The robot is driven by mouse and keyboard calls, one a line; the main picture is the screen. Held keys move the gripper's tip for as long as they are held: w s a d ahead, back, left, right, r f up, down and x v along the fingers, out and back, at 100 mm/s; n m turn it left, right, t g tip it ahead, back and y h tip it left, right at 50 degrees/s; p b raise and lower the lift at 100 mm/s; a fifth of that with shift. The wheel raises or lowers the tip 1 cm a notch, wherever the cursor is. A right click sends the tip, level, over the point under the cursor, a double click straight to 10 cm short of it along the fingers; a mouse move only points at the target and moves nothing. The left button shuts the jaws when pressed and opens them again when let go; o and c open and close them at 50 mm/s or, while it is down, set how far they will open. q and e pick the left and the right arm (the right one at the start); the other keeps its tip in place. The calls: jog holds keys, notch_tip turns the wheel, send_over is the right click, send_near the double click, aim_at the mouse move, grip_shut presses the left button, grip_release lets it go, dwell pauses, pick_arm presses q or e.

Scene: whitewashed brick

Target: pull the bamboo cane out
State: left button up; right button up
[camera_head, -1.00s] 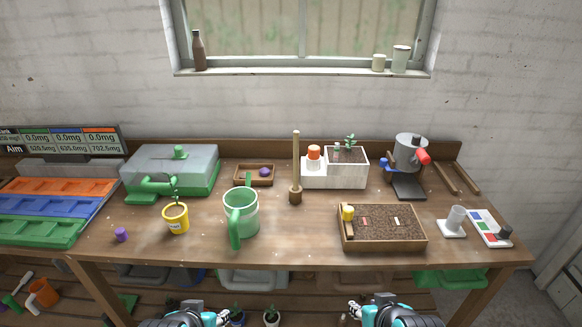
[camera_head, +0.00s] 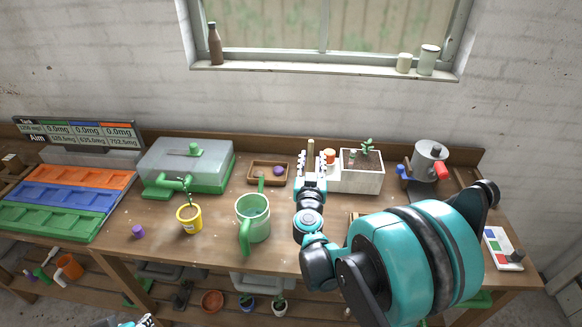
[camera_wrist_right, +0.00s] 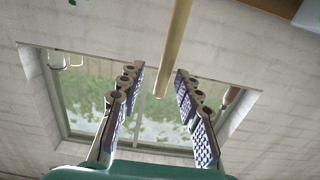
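The bamboo cane (camera_head: 310,148) is a thin tan stick standing upright on the bench, its top showing above my right gripper. My right gripper (camera_head: 311,163) is open, and its arm hides the cane's lower part and base. In the right wrist view the cane (camera_wrist_right: 174,45) runs down from the top edge, and its free end shows in the gap between the open fingers (camera_wrist_right: 159,75). The fingers look apart from it; I cannot tell how deep between them it stands. Only a bit of my left gripper (camera_head: 137,322) shows at the bottom edge.
The planter box (camera_head: 358,180) with a plant stands just right of the cane. A small wooden tray (camera_head: 252,179) and a green watering can (camera_head: 253,222) are to the left. My right arm covers most of the soil tray. A grinder (camera_head: 430,160) stands at the back right.

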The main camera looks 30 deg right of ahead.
jog(key=x, duration=0.2)
jog(key=b+x, duration=0.1)
jog(key=x, duration=0.3)
jog(key=shift+w+a+b, duration=0.1)
jog(key=shift+w+b, duration=0.2)
jog(key=shift+w, duration=0.15)
jog(key=shift+w+d, duration=0.3)
jog(key=shift+w, duration=0.15)
jog(key=shift+s, duration=0.1)
grip_shut()
